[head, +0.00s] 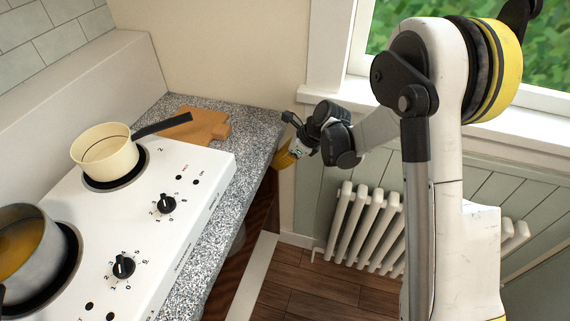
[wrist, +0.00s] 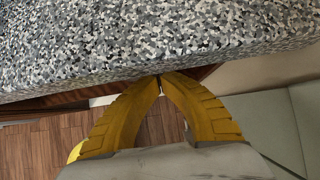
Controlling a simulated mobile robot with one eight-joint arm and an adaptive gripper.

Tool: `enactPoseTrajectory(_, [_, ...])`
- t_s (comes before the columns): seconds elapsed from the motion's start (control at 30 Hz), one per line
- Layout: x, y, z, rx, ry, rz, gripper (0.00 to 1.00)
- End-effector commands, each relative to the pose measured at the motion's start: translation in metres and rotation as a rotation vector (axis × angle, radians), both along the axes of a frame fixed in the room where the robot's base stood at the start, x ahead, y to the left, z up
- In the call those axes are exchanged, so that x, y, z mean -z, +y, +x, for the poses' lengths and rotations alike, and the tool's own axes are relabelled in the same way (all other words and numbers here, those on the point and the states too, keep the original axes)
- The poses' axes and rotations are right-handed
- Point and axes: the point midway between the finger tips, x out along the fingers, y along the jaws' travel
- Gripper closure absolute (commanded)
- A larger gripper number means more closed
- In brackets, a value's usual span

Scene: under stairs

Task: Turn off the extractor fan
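No extractor fan or fan switch shows in either view. My gripper (head: 286,158) is at the far right end of the speckled countertop, just beside its edge in the head view. In the wrist view its two yellow fingers (wrist: 160,79) come together at the tips, with nothing seen between them. The tips are close to the counter's edge; I cannot tell whether they touch it.
A white hob (head: 150,225) has two black knobs, a cream pan (head: 104,158) and a metal pot (head: 30,250). A wooden board (head: 205,124) lies on the granite countertop (head: 250,125). A white radiator (head: 365,230) stands below the window. The wooden floor (head: 310,285) is clear.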

Motion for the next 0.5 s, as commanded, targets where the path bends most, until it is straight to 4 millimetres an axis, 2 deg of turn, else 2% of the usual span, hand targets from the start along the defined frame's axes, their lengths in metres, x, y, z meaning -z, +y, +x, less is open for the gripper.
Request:
enactPoseTrajectory(0.33, [0.001, 0.002, 0.001, 0.000, 0.000, 0.000, 1.00])
enactPoseTrajectory(0.5, [0.011, 0.010, 0.004, 0.000, 0.000, 0.001, 1.00])
